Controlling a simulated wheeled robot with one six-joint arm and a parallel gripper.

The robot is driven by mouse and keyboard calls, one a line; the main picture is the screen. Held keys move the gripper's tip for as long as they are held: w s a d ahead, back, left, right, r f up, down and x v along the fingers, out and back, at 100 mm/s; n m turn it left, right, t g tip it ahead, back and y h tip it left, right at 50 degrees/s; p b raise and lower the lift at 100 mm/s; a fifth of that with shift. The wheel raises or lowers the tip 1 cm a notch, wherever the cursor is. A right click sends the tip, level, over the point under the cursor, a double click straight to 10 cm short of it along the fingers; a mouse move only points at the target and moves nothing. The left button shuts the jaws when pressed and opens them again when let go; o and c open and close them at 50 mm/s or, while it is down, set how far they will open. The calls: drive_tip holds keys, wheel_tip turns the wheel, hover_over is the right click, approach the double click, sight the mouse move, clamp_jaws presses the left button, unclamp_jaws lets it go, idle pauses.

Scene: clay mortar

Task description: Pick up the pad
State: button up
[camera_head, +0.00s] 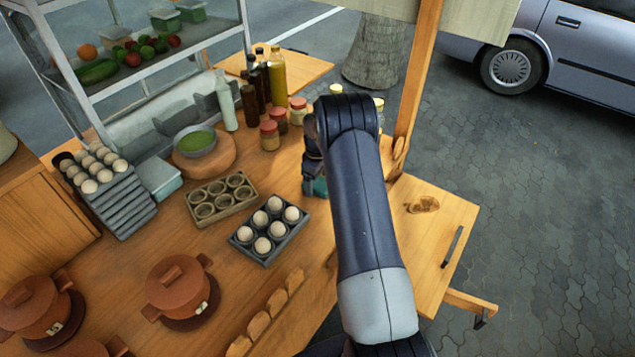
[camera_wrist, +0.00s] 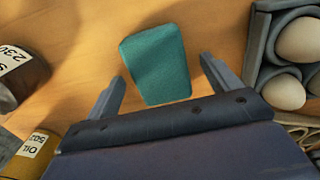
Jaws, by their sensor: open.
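The pad is a teal, roughly rectangular block (camera_wrist: 155,62) lying on the wooden counter in the wrist view. My gripper (camera_wrist: 163,82) is open, with one finger on each side of the pad's near end. Its fingers appear apart from the pad. In the head view a small teal part of the pad (camera_head: 319,187) shows beside my gripper (camera_head: 312,178), and my arm hides much of this area.
An egg tray (camera_head: 268,230) stands close by; its edge also shows at right in the wrist view (camera_wrist: 262,45). Labelled jars (camera_wrist: 18,75) stand at left there. Bottles (camera_head: 262,85) and red-lidded jars (camera_head: 270,135) stand behind. Bare counter (camera_wrist: 100,25) surrounds the pad.

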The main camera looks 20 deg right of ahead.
sight(318, 183)
drive_tip(key=shift+f, duration=0.75)
drive_tip(key=shift+c, duration=0.2)
drive_tip(key=c, duration=1)
drive_tip(key=shift+r, duration=0.1)
wheel_tip(318, 183, up, 10)
drive_tip(key=b, duration=0.2)
drive_tip(key=shift+b, duration=0.35)
drive_tip(key=o, duration=0.3)
drive_tip(key=shift+c, duration=1.2)
drive_tip(key=shift+s, duration=0.1)
